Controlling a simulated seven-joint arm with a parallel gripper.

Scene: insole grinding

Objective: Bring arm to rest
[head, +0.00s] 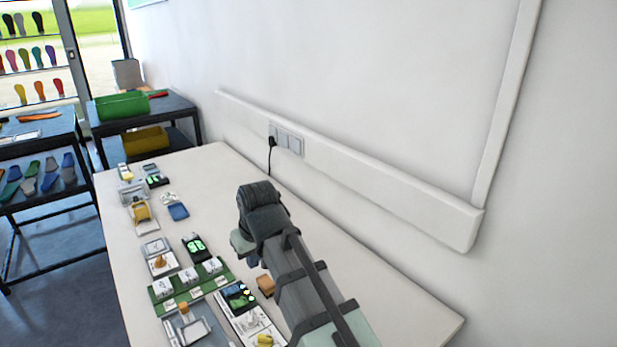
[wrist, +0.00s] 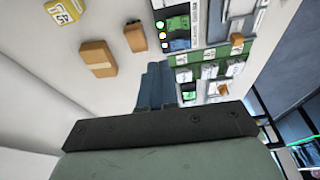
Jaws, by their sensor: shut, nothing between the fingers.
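My gripper shows in the wrist view (wrist: 156,86) with its two blue-grey fingers side by side, shut and empty. It is above the white table (head: 253,173). The green board (head: 189,285) with white blocks lies left of the arm's end. It also shows in the wrist view (wrist: 209,72), beyond the fingertips.
An orange-brown block (head: 265,284) sits close beside my arm. Several small devices and trays line the table's left side. A white wall (head: 330,80) with a ledge and sockets (head: 286,140) runs along the right. A green bin (head: 122,105) stands on a dark shelf behind.

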